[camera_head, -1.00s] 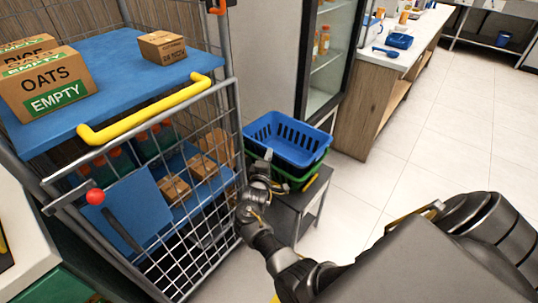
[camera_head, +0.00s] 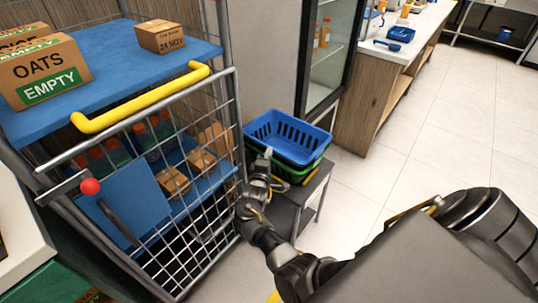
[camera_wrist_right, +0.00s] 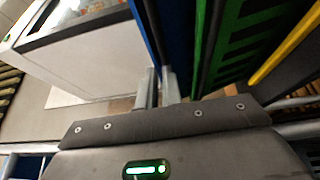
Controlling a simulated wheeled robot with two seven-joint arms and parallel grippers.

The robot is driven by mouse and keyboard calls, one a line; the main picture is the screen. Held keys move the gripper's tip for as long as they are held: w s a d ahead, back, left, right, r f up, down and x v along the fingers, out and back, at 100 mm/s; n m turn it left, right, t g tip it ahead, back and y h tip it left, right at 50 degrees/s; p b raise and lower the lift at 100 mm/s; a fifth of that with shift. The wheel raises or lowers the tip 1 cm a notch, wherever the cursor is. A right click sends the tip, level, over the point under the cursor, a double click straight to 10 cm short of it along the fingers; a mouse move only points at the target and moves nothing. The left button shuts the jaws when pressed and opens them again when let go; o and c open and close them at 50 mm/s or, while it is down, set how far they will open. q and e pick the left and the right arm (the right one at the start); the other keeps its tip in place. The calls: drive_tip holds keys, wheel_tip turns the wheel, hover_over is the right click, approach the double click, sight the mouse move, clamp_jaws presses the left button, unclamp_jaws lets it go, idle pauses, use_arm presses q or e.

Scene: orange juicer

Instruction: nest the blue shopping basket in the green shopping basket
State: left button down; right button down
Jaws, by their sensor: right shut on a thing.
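The blue basket (camera_head: 299,146) sits on top of the green basket (camera_head: 306,178), partly inside it, in the head view. Its slotted walls stand mostly above the green rim, and how deep it sits is hidden. My right gripper (camera_head: 265,157) is at the near left side of the blue basket. In the right wrist view its two fingers (camera_wrist_right: 157,88) are shut on a thin blue wall (camera_wrist_right: 157,25). The green basket's slotted wall (camera_wrist_right: 221,45) is just right of the fingers. My left gripper is out of view.
The baskets rest on a small dark stand (camera_head: 290,193). A wire cage trolley (camera_head: 195,230) with a yellow handle (camera_head: 140,97) and boxes stands close on the left. A glass-door fridge (camera_head: 322,60) is behind. The tiled floor (camera_head: 430,130) on the right is clear.

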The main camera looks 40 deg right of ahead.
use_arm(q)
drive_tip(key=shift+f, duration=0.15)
use_arm(e)
drive_tip(key=shift+f, duration=0.35)
idle(0.3)
idle(0.4)
drive_tip(key=c, duration=1.5)
unclamp_jaws()
drive_tip(key=shift+f, duration=0.1)
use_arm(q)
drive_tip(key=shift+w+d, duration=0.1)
use_arm(e)
drive_tip(key=shift+s, duration=0.1)
